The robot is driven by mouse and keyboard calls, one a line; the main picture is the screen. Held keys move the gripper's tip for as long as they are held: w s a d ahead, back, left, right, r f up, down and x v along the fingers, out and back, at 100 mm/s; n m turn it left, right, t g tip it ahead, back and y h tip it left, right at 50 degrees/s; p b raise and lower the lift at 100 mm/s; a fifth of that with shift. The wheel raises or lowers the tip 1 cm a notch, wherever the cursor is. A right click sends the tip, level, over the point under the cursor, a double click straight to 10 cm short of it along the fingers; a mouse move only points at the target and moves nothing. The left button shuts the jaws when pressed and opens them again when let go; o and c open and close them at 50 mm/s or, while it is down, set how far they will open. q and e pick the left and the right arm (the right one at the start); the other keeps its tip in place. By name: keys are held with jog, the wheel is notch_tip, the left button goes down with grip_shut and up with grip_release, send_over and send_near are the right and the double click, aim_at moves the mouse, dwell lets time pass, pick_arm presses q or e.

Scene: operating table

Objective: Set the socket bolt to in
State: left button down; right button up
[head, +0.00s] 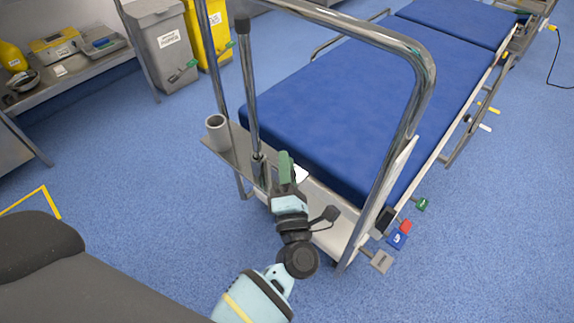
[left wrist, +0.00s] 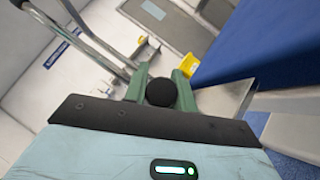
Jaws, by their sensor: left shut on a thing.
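A chrome pole (head: 249,90) with a black tip stands upright in a metal socket (head: 260,171) on a shelf at the near end of the bed. My left gripper (head: 286,168) is beside this socket, just to its right in the head view. In the left wrist view its green fingers are closed around a round black knob (left wrist: 160,92), which I take to be the socket bolt's knob. The bolt's shaft is hidden, so I cannot tell how far in it is. The knob is hidden in the head view. My right gripper is in neither view.
The blue bed (head: 360,100) fills the centre right, with a bent chrome rail (head: 424,75) at its near end. A grey cup (head: 217,132) sits left of the pole. Coloured pedals (head: 397,239) stick out lower right. Bins (head: 163,52) stand at the back left.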

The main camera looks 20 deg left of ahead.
pick_arm(q)
jog(key=shift+w+a, duration=0.25)
jog(key=shift+a, duration=0.45)
jog(key=shift+w+a, duration=0.25)
jog(key=shift+a, duration=0.4)
jog(key=c, duration=1.1)
grip_release()
jog(key=shift+a, duration=0.1)
jog(key=shift+c, duration=0.2)
jog(key=v, duration=0.8)
